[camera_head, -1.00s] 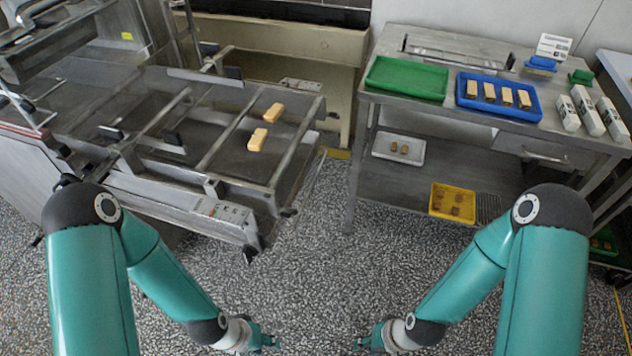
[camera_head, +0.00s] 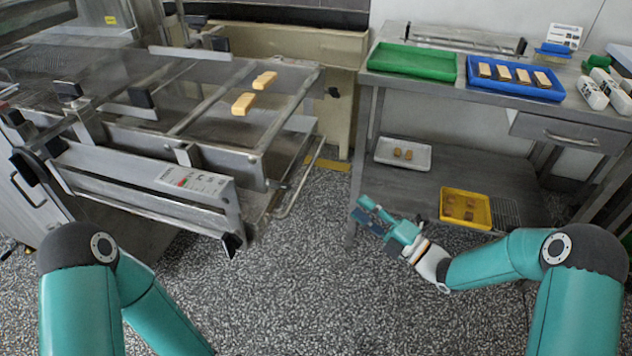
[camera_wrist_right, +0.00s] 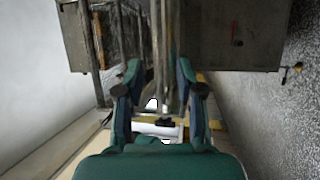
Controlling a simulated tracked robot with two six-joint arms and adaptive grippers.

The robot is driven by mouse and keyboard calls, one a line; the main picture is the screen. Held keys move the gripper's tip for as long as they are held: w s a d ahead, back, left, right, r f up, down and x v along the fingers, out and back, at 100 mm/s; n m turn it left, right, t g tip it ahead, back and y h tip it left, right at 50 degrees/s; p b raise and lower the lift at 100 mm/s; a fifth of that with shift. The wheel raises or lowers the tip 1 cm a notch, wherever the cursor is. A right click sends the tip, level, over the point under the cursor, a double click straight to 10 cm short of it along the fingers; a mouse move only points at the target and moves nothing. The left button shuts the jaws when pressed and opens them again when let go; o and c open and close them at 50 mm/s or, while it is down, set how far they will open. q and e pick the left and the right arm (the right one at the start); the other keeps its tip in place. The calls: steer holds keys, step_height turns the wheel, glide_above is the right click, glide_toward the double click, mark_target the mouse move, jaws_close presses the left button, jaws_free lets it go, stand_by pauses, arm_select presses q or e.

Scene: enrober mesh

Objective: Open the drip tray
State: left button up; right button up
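The enrober's mesh belt (camera_head: 215,115) stretches across the left in the head view. Below its right end, a thin metal tray edge with a bent rod (camera_head: 300,180) sticks out; this looks like the drip tray, mostly hidden under the frame. My right gripper (camera_head: 368,214) is over the floor between the enrober and the worktable, to the right of that rod and apart from it. In the right wrist view its two fingers (camera_wrist_right: 160,75) are spread with nothing held between them. My left gripper is outside the head view, below the bottom edge.
Two bars (camera_head: 254,92) lie on the mesh. A steel worktable (camera_head: 450,85) at right holds a green tray (camera_head: 412,62) and a blue tray (camera_head: 515,78). Its lower shelf holds a white tray (camera_head: 402,154) and a yellow tray (camera_head: 466,209). Speckled floor (camera_head: 300,290) is clear.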

mark_target(310, 167)
steer(key=p+x, duration=0.1)
steer(key=x, duration=1.5)
steer(key=shift+w+a+r, duration=0.1)
steer(key=shift+a+r, duration=0.1)
steer(key=shift+a, duration=0.15)
jaws_close()
